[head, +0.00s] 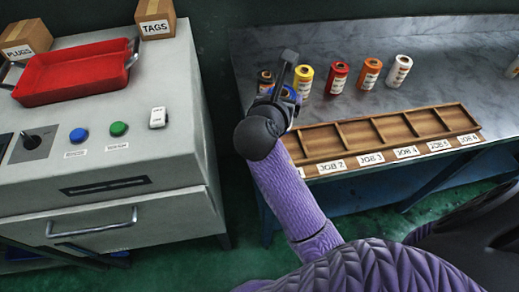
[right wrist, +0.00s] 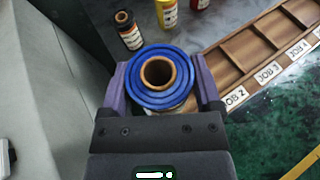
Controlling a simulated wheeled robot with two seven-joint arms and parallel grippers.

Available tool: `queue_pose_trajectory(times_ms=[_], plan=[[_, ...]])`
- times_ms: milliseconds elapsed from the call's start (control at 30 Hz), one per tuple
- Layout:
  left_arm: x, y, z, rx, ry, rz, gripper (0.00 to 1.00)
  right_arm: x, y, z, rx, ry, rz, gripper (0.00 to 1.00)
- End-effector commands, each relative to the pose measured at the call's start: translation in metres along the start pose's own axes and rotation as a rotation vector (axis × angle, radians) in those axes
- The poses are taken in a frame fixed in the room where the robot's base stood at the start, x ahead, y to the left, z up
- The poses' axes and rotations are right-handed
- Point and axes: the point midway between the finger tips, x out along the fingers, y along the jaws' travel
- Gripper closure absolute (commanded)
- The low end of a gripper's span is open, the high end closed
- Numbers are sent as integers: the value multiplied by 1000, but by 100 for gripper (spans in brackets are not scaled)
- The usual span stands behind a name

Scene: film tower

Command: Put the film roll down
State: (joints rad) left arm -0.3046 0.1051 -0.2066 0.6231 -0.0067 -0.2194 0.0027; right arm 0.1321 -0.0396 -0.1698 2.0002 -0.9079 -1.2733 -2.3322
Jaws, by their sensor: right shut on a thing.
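The blue film roll (right wrist: 136,81) is upright between the fingers of my right gripper (right wrist: 158,88) in the right wrist view, its round end and brown core facing the camera. In the head view my right gripper (head: 285,90) is shut on it, and only a little of the blue roll (head: 291,95) shows. They are by the marble table's left end, near the left end of the wooden tray (head: 392,148). The tray has several compartments that look empty, with job labels along the front. What is directly under the roll is hidden. My left gripper is out of view.
A black roll (head: 265,78), a yellow roll (head: 305,82), a red roll (head: 338,79), an orange roll (head: 369,75) and a white roll (head: 398,73) stand behind the tray on the marble table (head: 440,62). A grey console (head: 120,165) with a red bin (head: 72,75) stands left.

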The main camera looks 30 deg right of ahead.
Motion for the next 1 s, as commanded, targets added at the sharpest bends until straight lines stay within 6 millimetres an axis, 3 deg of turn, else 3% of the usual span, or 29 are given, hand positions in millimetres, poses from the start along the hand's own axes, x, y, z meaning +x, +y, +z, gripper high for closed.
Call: queue_pose_trajectory(times_ms=[133,233,400,667,1000], plan=[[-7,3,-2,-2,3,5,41,20,-8,0,18,0,-43,89],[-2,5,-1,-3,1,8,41,29,-10,-10,22,1,-54,89],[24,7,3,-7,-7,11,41,46,-11,-50,19,4,-56,89],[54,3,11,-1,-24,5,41,65,-10,-98,18,3,-54,89],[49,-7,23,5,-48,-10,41,65,-10,-97,20,0,-53,89]])
